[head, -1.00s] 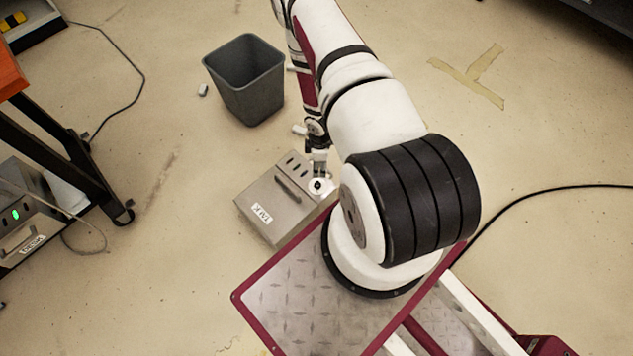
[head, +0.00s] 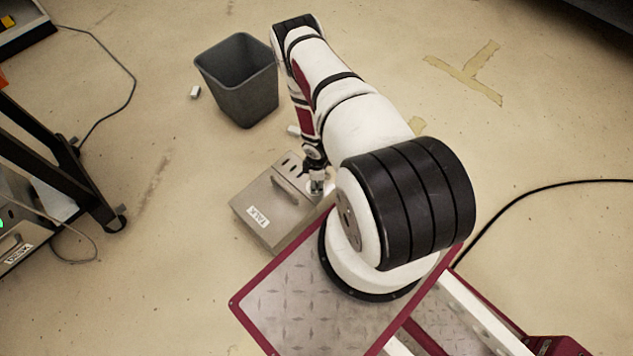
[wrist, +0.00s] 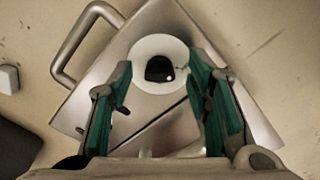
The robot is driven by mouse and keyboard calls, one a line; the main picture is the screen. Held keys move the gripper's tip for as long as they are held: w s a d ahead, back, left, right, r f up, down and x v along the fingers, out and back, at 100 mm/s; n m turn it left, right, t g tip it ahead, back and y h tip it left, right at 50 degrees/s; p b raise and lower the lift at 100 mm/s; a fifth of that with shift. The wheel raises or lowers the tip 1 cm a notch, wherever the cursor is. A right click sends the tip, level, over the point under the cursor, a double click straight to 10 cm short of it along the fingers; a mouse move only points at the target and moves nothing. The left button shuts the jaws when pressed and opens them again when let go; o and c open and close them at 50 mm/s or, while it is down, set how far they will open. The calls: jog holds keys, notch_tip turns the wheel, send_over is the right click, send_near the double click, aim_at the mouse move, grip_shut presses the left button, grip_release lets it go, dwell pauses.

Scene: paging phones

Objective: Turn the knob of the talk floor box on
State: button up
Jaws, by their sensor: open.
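The talk floor box (head: 273,208) is a grey metal box on the floor, labelled TALK, with a handle (head: 287,187) and dark slots on top. In the wrist view its top (wrist: 150,110) fills the middle, and its handle (wrist: 75,50) is at upper left. The knob (wrist: 160,69) is black on a round white plate (wrist: 146,52). My gripper (wrist: 158,95) is open, its teal-padded fingers pointing toward the knob from either side. In the head view my gripper (head: 317,184) is over the box's right part and hides the knob. Contact with the knob cannot be told.
A dark grey bin (head: 237,85) stands behind the box, with small white pieces (head: 195,92) on the floor nearby. A black-legged table (head: 60,160) and another metal box (head: 18,250) are at left. A black cable (head: 540,202) runs on the floor at right.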

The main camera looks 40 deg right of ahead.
jog(key=shift+c, duration=0.6)
grip_shut()
jog(key=shift+m, duration=0.3)
jog(key=m+b, duration=0.1)
jog(key=m, duration=0.2)
jog(key=shift+a+m, duration=0.1)
jog(key=shift+m, duration=0.2)
jog(key=m+b, duration=0.1)
jog(key=m, duration=0.3)
jog(key=shift+a, duration=0.1)
jog(key=m+b, duration=0.1)
jog(key=m, duration=0.4)
jog(key=shift+a, duration=0.1)
jog(key=shift+a+m+b, duration=0.1)
jog(key=shift+m+b, duration=0.5)
jog(key=shift+m, duration=1.7)
